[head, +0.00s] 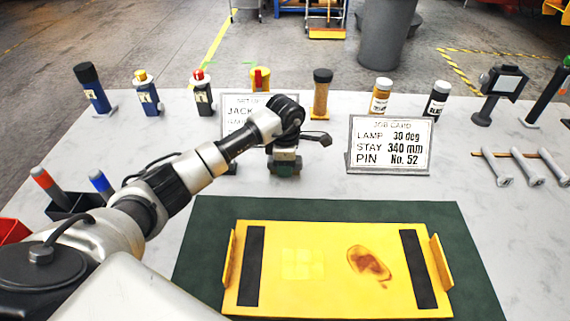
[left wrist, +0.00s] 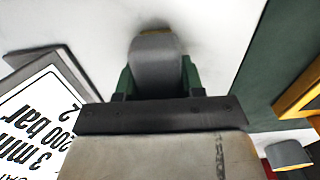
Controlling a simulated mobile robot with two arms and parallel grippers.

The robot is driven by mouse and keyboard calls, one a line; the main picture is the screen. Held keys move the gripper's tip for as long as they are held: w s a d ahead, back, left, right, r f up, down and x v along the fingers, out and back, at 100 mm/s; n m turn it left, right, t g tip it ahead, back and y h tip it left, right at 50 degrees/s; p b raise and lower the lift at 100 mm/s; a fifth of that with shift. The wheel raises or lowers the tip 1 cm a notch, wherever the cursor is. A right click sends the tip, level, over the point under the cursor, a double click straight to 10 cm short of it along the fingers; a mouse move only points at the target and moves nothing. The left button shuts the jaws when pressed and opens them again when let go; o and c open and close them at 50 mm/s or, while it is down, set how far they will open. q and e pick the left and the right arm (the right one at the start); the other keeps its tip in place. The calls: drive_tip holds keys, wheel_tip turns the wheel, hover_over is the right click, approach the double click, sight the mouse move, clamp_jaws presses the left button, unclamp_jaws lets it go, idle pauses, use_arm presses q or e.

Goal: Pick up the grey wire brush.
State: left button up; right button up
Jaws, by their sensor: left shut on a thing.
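My left gripper (head: 285,168) is low over the white table, behind the green mat and in front of the left sign card. In the left wrist view its two green-edged fingers (left wrist: 157,82) are shut on a grey, rounded piece with a tan end, which I take for the grey wire brush (left wrist: 155,62). The rest of the brush is hidden by the gripper, and in the head view I cannot make it out clearly. I cannot tell whether it touches the table. My right gripper is not in view.
A yellow tray (head: 330,297) with black strips and a brown stain lies on the green mat (head: 215,225). The job card (head: 390,144) stands right of the gripper; the "JACK" card (head: 236,103) is partly behind my arm. Several bottles line the back edge. Bolts (head: 497,167) lie at right.

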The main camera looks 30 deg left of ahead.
use_arm(q)
drive_tip(key=shift+w+r, duration=0.1)
drive_tip(key=shift+r, duration=0.55)
wheel_tip(320, 180, up, 3)
drive_tip(key=shift+a+f+b, duration=0.1)
drive_tip(key=shift+b, duration=0.4)
drive_tip(key=d+r, duration=0.2)
drive_tip(key=d, duration=0.2)
drive_tip(key=d+r+b, duration=0.1)
drive_tip(key=d+r, duration=0.1)
drive_tip(key=d, duration=0.2)
drive_tip(key=d+r+b, duration=0.1)
drive_tip(key=d+r, duration=0.1)
drive_tip(key=d, duration=0.2)
drive_tip(key=shift+w+r, duration=0.1)
drive_tip(key=shift+r, duration=0.3)
